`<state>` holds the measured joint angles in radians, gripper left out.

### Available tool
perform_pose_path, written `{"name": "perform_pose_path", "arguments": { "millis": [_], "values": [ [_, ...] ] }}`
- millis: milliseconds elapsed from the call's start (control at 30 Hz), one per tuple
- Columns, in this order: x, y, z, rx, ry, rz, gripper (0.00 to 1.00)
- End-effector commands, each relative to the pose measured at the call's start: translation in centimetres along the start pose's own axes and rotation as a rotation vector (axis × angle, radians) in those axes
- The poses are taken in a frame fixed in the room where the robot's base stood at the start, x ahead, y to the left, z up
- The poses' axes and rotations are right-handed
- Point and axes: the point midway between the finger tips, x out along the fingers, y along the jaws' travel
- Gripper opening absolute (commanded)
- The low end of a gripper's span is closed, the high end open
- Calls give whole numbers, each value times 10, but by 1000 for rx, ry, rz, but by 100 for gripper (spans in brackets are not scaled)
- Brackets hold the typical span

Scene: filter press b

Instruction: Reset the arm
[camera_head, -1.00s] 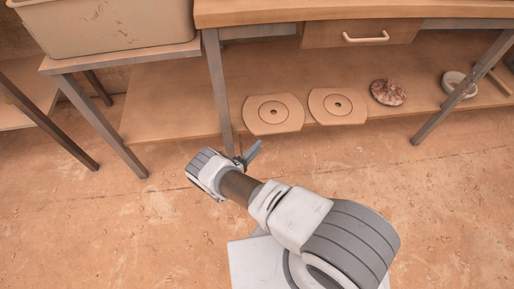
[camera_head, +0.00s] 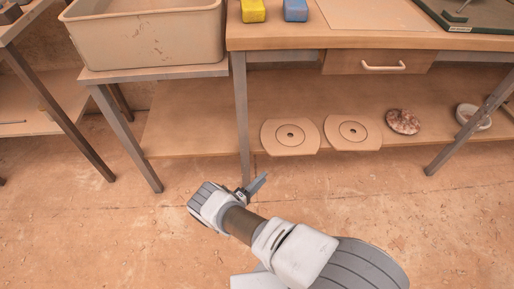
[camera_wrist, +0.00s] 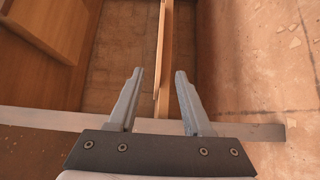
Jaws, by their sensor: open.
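My gripper (camera_head: 256,184) is in front of the workbench's lower shelf in the head view, low over the floor, with my arm reaching up from the bottom edge. In the wrist view my gripper (camera_wrist: 157,90) is open, its two grey fingers apart. I see nothing held between the fingers. A table edge and a leg show beyond them.
The workbench (camera_head: 300,42) carries a yellow block (camera_head: 253,11) and a blue block (camera_head: 295,10). Its lower shelf (camera_head: 215,120) holds two round-holed plates (camera_head: 290,137), a mottled disc (camera_head: 403,122) and a white bowl (camera_head: 474,117). A beige bin (camera_head: 145,40) stands left. The floor in front is clear.

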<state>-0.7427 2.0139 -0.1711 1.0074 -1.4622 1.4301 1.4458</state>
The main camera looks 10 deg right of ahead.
Motion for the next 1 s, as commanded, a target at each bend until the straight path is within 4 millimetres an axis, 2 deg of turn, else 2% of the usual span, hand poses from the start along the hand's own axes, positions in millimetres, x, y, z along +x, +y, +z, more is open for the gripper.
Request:
{"name": "perform_pose_path", "arguments": {
  "millis": [233, 367, 467, 700, 1000],
  "values": [
    [1, 3, -2, 1, -7, -2, 50],
    [7, 22, -11, 9, -59, -20, 50],
    [16, 49, -20, 14, -133, -51, 50],
    [38, 126, -32, 34, -328, -165, 50],
    [54, 223, -26, 83, -521, -349, 50]
  ]
}}
